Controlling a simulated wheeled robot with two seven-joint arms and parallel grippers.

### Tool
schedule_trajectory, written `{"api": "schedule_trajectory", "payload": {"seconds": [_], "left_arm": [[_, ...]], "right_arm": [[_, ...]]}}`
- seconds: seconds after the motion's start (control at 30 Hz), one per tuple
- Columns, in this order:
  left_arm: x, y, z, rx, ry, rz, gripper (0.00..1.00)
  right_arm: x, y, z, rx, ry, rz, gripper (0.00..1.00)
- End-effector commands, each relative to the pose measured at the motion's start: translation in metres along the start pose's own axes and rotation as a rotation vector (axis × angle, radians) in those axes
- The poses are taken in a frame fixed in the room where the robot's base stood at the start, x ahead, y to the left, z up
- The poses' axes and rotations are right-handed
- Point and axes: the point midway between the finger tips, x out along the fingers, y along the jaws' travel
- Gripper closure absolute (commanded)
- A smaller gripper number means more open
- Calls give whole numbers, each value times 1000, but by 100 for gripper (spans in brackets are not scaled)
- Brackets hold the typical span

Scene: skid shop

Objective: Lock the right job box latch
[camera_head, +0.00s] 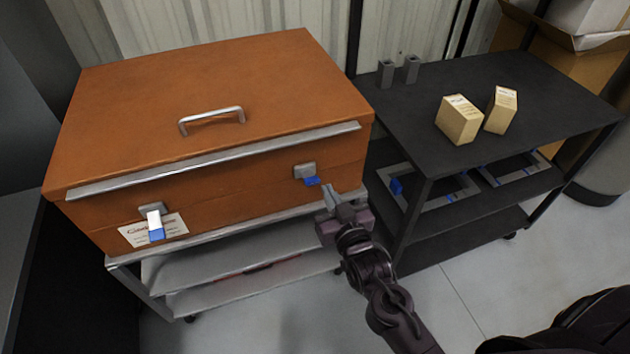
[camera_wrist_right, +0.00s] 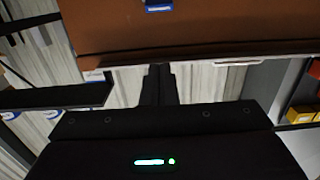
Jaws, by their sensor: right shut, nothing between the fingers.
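The orange-brown job box (camera_head: 215,85) stands closed on a grey cart. Its right latch (camera_head: 306,172) is a grey metal plate with a blue tab that sticks outward from the front. The left latch (camera_head: 154,220) shows a pale lever with a blue end hanging down the front. My right gripper (camera_head: 328,192) is shut and empty, just right of and slightly below the right latch's tab, apparently apart from it. In the right wrist view the shut fingers (camera_wrist_right: 158,72) point at the box's lower edge, and a blue piece (camera_wrist_right: 158,6) shows at the top. My left gripper is out of view.
A black shelf cart (camera_head: 480,110) stands right of the box, with two small cartons (camera_head: 459,119) and two grey blocks (camera_head: 386,73) on top. Grey frames with blue parts lie on its middle shelf. Bare floor lies in front.

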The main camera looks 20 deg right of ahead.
Motion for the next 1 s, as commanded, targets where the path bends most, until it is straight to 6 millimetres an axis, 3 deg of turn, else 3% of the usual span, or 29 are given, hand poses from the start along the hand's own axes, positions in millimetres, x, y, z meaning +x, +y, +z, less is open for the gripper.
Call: {"api": "schedule_trajectory", "payload": {"seconds": [0.27,0.67,0.7,0.8,1.0], "left_arm": [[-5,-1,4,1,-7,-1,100],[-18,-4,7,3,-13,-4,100],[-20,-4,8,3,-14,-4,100],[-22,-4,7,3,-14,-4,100],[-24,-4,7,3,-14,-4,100]], "right_arm": [[24,0,-2,0,1,1,100],[105,0,-2,0,1,0,100],[98,0,10,0,-9,-1,100],[92,0,23,-1,-6,-1,100],[87,0,37,0,-2,-1,100]]}}
